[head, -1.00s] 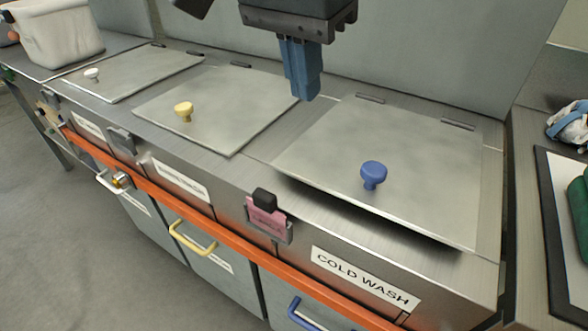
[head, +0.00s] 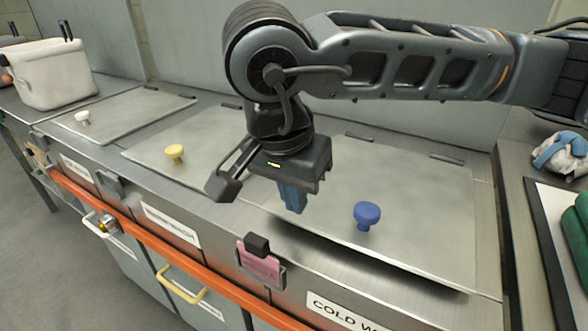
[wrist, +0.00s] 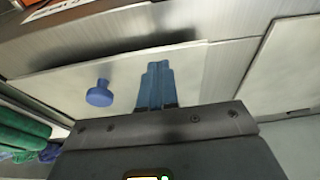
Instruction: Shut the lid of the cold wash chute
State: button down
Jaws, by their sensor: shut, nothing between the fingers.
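The cold wash lid (head: 420,220) is a grey metal plate with a blue knob (head: 367,215). Its front edge stands a little above the counter, with a dark gap under it. The label (head: 342,310) on the front below reads COLD W, the rest cut off. My gripper (head: 293,208) is shut and empty, its blue fingers pointing down over the left part of the lid, left of the knob. The wrist view shows the fingers (wrist: 156,85) over the lid (wrist: 65,85) beside the knob (wrist: 99,94). I cannot tell whether the fingertips touch the lid.
A lid with a yellow knob (head: 174,153) and one with a white knob (head: 82,118) lie to the left. A pink card in a holder (head: 260,265) is on the front. An orange rail (head: 130,238) runs below. A white bag (head: 52,75) stands far left.

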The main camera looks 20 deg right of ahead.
aim_at(295, 222)
jog(key=shift+f, duration=0.45)
jog(key=f+b, duration=0.1)
jog(key=b, duration=0.1)
jog(key=f+b, duration=0.1)
jog(key=f, duration=0.1)
jog(key=shift+s+a+f+b, duration=0.1)
jog(key=shift+s+a+b, duration=0.1)
jog(key=shift+b, duration=0.15)
jog(key=shift+f, duration=0.15)
